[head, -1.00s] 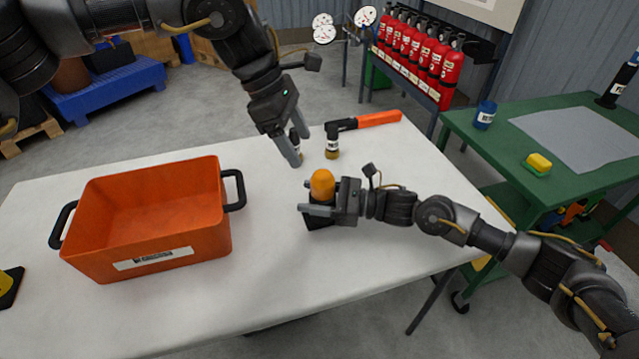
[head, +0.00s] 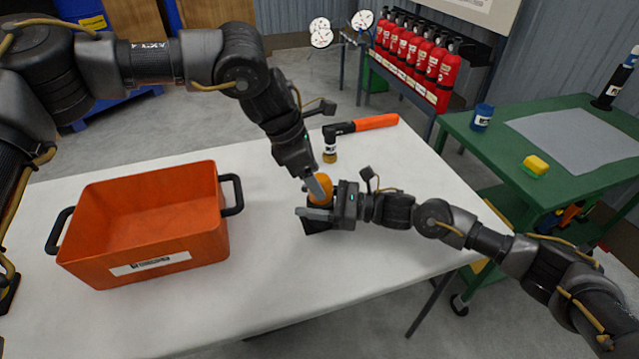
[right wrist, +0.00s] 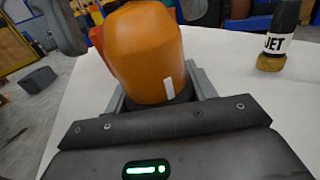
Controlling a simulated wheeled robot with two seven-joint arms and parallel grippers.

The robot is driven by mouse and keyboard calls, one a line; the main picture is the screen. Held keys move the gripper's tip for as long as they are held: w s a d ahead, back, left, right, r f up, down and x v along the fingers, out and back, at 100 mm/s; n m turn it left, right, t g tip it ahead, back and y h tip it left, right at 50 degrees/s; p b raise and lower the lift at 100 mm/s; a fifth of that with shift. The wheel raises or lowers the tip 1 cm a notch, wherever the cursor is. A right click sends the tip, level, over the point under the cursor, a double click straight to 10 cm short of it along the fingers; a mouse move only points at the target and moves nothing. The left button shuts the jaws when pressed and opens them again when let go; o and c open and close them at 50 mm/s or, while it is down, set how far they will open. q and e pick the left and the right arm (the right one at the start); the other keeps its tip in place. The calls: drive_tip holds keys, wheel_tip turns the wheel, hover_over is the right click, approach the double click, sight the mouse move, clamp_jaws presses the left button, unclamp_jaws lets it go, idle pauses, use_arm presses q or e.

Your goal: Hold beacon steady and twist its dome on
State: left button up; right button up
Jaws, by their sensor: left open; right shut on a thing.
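The beacon stands upright on the white table, with an orange dome (head: 319,188) on a black base (head: 316,226). My right gripper (head: 318,212) is shut on the beacon's base from the right. In the right wrist view the orange dome (right wrist: 146,52) rises above the dark base (right wrist: 160,102) between the fingers. My left gripper (head: 314,184) is open and comes down from above at the dome, with one finger in front of it. The other finger is mostly hidden, and I cannot tell whether the fingers touch the dome.
An orange crate (head: 215,210) with black handles stands at the left. A green cart (head: 460,124) stands at the right with a yellow sponge (head: 537,162). The table's front middle is clear.

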use_arm(q)
drive_tip(key=shift+x, duration=1.65)
drive_tip(key=c, duration=1)
drive_tip(key=shift+n, duration=0.3)
drive_tip(key=shift+n+t+y, duration=0.15)
drive_tip(key=shift+n+t, duration=0.4)
drive_tip(key=shift+n, duration=0.75)
drive_tip(key=shift+n+t+y, duration=0.15)
drive_tip(key=shift+n+t, duration=0.4)
drive_tip(key=shift+n, duration=0.75)
